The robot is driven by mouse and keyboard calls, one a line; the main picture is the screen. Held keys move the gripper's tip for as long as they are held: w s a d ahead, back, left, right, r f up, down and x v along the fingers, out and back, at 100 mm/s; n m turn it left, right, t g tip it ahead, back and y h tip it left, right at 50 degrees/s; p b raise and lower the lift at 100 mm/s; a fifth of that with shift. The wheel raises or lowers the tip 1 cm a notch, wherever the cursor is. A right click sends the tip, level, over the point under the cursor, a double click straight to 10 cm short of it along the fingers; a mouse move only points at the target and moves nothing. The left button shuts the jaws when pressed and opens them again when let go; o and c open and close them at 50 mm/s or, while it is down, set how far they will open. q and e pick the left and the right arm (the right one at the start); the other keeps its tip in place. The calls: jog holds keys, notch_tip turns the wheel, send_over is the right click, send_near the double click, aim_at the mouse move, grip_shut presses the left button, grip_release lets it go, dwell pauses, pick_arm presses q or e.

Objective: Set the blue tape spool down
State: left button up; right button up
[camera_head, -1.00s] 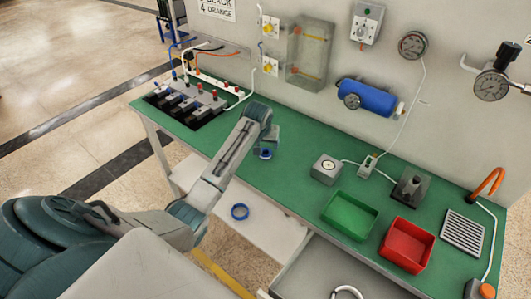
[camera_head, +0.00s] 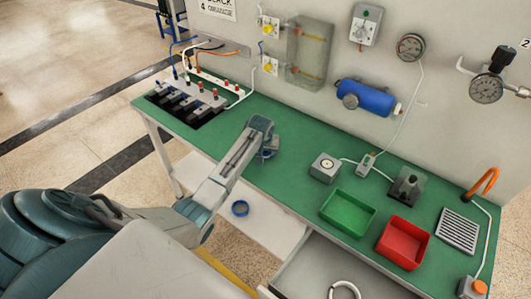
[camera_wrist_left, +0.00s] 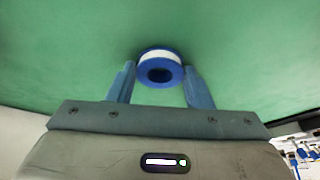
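The blue tape spool (camera_wrist_left: 160,68), a blue ring with a white band, sits between the two fingertips of my left gripper (camera_wrist_left: 160,80) in the left wrist view. Both fingers appear to touch its sides, and its dark hole faces the camera. In the head view, my left gripper (camera_head: 268,153) is low over the green bench top (camera_head: 297,148), left of the dial box. The spool is largely hidden there by the gripper. I cannot tell whether it touches the bench. My right gripper is not in view.
A dial box (camera_head: 325,167), green bin (camera_head: 348,213) and red bin (camera_head: 402,243) stand to the right. A black clamp row (camera_head: 188,103) is at the left. Bare green bench surrounds the gripper.

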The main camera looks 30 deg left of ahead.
pick_arm(q)
jog(key=shift+c, duration=0.8)
jog(key=shift+r, duration=0.15)
